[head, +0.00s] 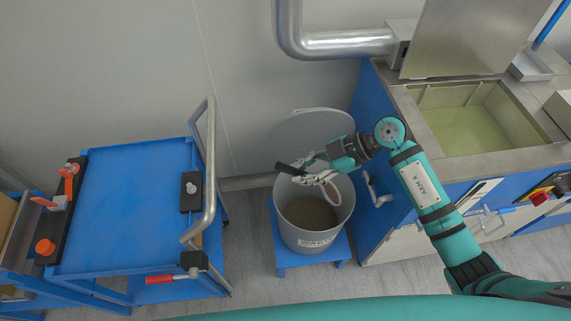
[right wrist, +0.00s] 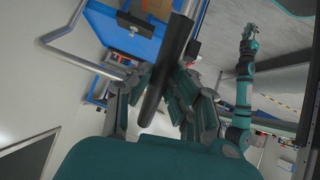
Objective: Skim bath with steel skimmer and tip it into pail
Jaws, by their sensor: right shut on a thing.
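My right gripper (head: 305,172) is shut on the black handle (head: 291,169) of the skimmer, above the pail. The handle also crosses the right wrist view (right wrist: 168,70) between the fingers. A thin oval loop (head: 331,190), apparently the skimmer's head, hangs tilted over the pail's opening; whether anything is on it is too small to tell. The grey pail (head: 311,238) stands upright with dark contents, its round lid (head: 300,124) raised behind. The bath (head: 470,125) at the right holds cloudy yellow-green liquid. My left arm appears in the right wrist view, its gripper too small to read.
The pail stands on a low blue stand (head: 336,252). A blue trolley (head: 130,215) with a steel rail (head: 210,170) is at the left. The bath's blue cabinet (head: 372,118) is close on the right. A steel pipe (head: 335,45) runs above, behind.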

